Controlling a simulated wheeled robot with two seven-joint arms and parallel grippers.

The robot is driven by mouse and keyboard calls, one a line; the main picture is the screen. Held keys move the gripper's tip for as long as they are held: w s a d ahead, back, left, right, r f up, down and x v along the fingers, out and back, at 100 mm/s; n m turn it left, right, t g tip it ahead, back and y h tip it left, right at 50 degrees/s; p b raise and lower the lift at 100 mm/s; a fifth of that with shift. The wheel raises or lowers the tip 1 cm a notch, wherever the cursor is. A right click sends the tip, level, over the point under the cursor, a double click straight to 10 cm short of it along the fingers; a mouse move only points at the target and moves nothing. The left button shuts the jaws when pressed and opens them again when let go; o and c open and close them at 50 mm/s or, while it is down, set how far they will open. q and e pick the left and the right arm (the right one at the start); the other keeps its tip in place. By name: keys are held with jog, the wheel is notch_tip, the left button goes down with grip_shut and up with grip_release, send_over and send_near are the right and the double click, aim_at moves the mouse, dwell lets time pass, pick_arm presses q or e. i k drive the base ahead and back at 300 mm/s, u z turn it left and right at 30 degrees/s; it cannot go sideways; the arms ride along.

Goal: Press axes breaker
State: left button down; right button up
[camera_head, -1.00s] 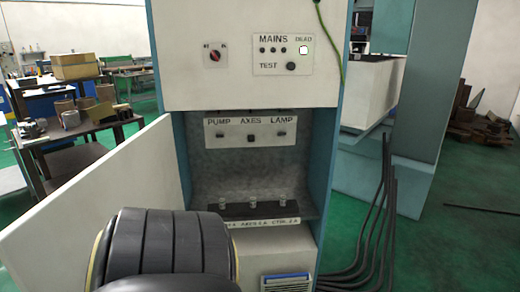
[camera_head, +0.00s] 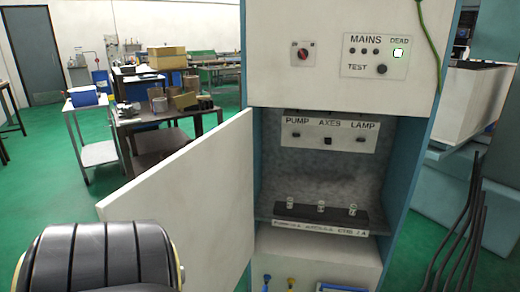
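The electrical cabinet (camera_head: 268,60) stands at the centre right with its lower door (camera_head: 190,195) swung open to the left. Inside, a white strip (camera_head: 330,136) carries three small dark breakers labelled PUMP, AXES and LAMP. The axes breaker (camera_head: 328,140) is the middle one. Below, three fuse-like pieces (camera_head: 321,206) stand on a black block with a label strip. A black ribbed part of my own arm fills the lower left corner. Neither gripper's fingers show.
Above the opening are a red rotary switch (camera_head: 303,54), a MAINS panel (camera_head: 376,56) with a lit DEAD lamp (camera_head: 398,53) and a TEST button (camera_head: 381,69). Dark cables (camera_head: 458,240) rise at the right. A table with boxes (camera_head: 165,112) stands behind the door.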

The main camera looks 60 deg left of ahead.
aim_at(327, 141)
jog(key=u, duration=0.9)
jog(key=i, duration=1.25)
jog(key=u, duration=1.05)
jog(key=i, duration=0.2)
jog(key=z, duration=1.1)
